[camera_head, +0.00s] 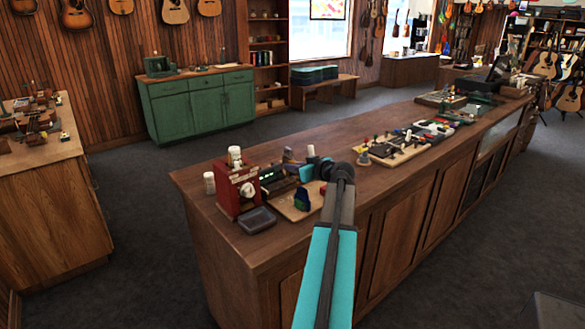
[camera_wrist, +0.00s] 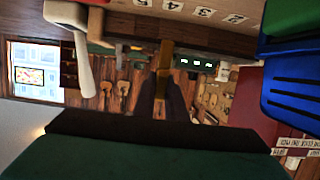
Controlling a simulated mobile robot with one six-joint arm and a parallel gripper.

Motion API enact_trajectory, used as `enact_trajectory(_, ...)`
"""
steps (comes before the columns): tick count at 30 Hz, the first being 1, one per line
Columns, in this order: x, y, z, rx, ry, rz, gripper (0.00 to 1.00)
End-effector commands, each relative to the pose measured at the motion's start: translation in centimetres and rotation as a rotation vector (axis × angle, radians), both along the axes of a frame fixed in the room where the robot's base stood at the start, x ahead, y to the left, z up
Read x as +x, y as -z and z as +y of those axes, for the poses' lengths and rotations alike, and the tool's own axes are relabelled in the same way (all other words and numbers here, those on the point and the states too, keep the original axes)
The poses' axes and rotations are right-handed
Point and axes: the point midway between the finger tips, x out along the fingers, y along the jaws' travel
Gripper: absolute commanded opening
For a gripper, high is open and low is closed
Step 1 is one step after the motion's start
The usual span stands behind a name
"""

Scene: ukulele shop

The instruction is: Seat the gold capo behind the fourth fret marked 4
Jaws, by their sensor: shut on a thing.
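In the wrist view my gripper (camera_wrist: 165,82) has its two dark fingers close together, shut on the gold capo (camera_wrist: 165,58), a narrow gold piece at their tips. Beyond it, at the top edge, is a wooden surface with a row of white number labels. The label marked 4 (camera_wrist: 172,6) is almost straight above the capo in the picture, between labels 5 and 3. A gap seems to show between capo and label; I cannot tell the depth. In the head view my arm reaches over the counter (camera_head: 235,163), and the capo and fingertips cannot be made out.
A red stand (camera_head: 236,188) with a white container on top is on the counter's left end, beside a small grey tray (camera_head: 257,220). A blue slatted object (camera_wrist: 290,85) is at the right of the wrist view, and a white rounded piece (camera_wrist: 82,65) at the left.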

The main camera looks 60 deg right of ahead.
Motion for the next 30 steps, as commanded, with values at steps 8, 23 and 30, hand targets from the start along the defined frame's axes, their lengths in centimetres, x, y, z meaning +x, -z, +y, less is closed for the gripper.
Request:
enact_trajectory(8, 0.0, 0.3, 0.0, 0.0, 0.0, 0.0, 0.0)
enact_trajectory(23, 0.0, 0.9, 0.0, 0.0, 0.0, 0.0, 0.0)
enact_trajectory(30, 0.0, 1.2, 0.0, 0.0, 0.0, 0.0, 0.0)
